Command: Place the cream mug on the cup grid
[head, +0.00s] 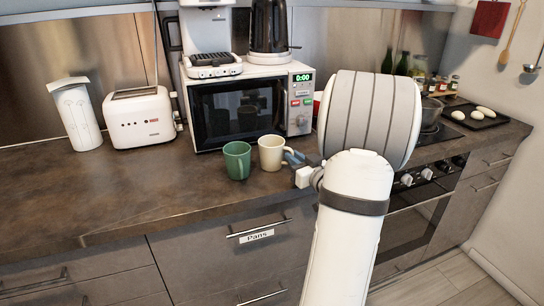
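The cream mug (270,156) stands upright on the brown counter in front of the microwave, just right of a green mug (237,162). The cup grid (211,60) is the dark slatted tray at the base of the white coffee machine on top of the microwave; nothing stands on it. My gripper (294,158) is at the right side of the cream mug, where its handle would be. Its grey fingers touch or nearly touch the mug. Whether they are closed on it is too small to tell.
The microwave (238,114) carries the coffee machine (207,30) and a black kettle (268,26). The counter's front left is clear. My arm hides part of the stove (437,134).

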